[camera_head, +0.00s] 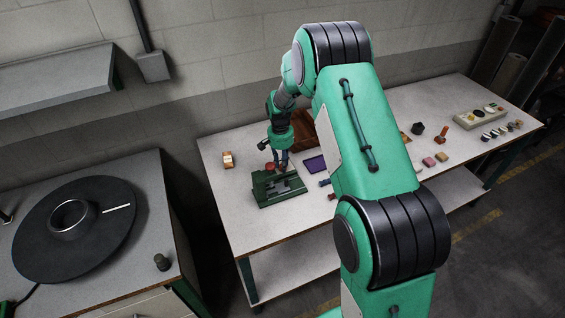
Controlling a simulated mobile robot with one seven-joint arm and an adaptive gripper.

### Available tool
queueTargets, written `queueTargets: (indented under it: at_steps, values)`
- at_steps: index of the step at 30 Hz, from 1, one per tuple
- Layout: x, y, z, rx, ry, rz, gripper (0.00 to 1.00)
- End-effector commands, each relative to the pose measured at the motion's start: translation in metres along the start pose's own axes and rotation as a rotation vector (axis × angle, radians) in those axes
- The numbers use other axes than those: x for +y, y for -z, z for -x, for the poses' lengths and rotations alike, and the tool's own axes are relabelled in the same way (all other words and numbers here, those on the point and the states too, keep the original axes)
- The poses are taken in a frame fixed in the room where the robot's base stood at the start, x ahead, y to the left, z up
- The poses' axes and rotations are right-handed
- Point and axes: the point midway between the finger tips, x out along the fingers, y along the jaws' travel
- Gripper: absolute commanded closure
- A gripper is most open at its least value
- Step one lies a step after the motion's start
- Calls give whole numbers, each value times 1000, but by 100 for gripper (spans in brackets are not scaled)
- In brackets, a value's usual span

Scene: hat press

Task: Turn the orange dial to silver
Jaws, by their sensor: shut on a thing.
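A dark green device (266,197) sits on the table near its left end, with grey parts on its top. The orange dial (270,167) shows as a small reddish-orange spot at the back of this device. My gripper (280,164) points down over the device and is shut on the dial, as far as this small view shows. The fingers cover part of the dial. Its marks, any silver mark and the way it points are too small to read.
The light table (235,215) also bears a small orange-and-white box (228,160), a purple pad (315,164), small coloured blocks (429,161) and a beige tray (467,122). A black turntable (45,262) stands on a separate bench at left. My arm hides the table's middle.

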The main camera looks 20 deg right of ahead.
Motion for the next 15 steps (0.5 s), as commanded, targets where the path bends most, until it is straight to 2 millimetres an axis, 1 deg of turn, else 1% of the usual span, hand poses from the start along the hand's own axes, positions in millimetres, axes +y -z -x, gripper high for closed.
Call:
queueTargets:
  at_steps: [1, 6, 15]
  values:
    - [0, -5, -3, -12, -4, -39, 100]
    - [0, -5, -3, -17, -5, -166, 100]
    - [-1, -5, -4, -22, -5, -291, 100]
